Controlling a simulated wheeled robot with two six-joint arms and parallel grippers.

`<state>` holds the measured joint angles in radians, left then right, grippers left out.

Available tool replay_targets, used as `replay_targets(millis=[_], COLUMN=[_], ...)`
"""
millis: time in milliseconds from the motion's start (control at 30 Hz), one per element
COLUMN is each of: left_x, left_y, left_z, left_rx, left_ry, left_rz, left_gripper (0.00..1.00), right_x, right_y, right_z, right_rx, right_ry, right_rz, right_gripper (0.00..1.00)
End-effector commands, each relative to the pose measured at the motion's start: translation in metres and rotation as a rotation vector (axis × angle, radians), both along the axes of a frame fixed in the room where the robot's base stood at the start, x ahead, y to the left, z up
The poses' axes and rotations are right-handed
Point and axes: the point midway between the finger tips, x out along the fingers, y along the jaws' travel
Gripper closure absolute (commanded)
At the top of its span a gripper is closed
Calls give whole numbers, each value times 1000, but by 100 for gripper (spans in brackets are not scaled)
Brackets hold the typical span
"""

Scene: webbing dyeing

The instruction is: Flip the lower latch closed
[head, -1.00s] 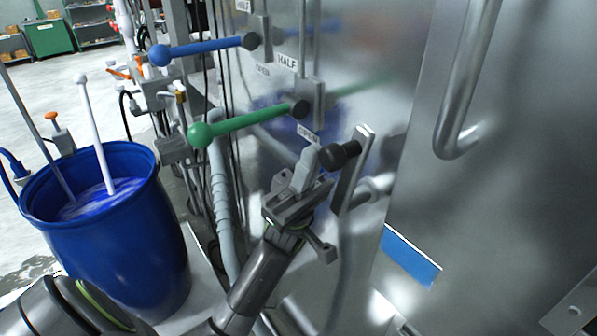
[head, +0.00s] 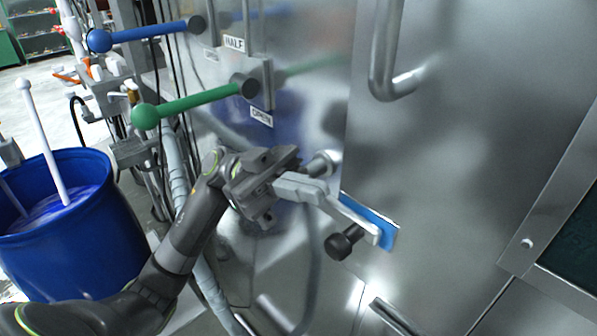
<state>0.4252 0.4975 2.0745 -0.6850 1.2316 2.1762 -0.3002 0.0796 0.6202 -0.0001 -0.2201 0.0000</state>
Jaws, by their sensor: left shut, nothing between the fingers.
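My left gripper (head: 318,190) comes in from the left.
Above are a green-knobbed lever (head: 195,103) and a blue-knobbed lever (head: 145,33), with HALF and OPEN labels beside them. A steel door (head: 450,170) with a tubular handle (head: 385,60) fills the right. A blue barrel (head: 70,245) of dye stands at left.

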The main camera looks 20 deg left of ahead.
Motion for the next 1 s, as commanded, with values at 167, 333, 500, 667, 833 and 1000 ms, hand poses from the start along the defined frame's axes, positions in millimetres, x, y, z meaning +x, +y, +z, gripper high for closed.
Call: replay_targets(millis=[167,333,500,667,833,1000], left_x=[-2,-3,-4,-5,-5,-5], left_y=[-5,-8,-10,-11,-11,-11], left_z=[-13,-25,-34,-39,-42,-44], left_rx=[144,255,335,382,406,414], left_ry=[-61,-108,-141,-159,-168,-170], left_rz=[0,0,-1,-1,0,0], left_gripper=[100,100,100,100,100,100], right_x=[0,0,0,0,0,0], right_y=[0,0,0,-1,-1,-1], right_z=[-1,-2,-2,-2,-2,-3], right_rx=[0,0,-1,-1,-1,-1], right_ry=[0,0,0,0,0,0], right_rz=[0,0,0,0,0,0], right_gripper=[6,6,6,6,6,6])
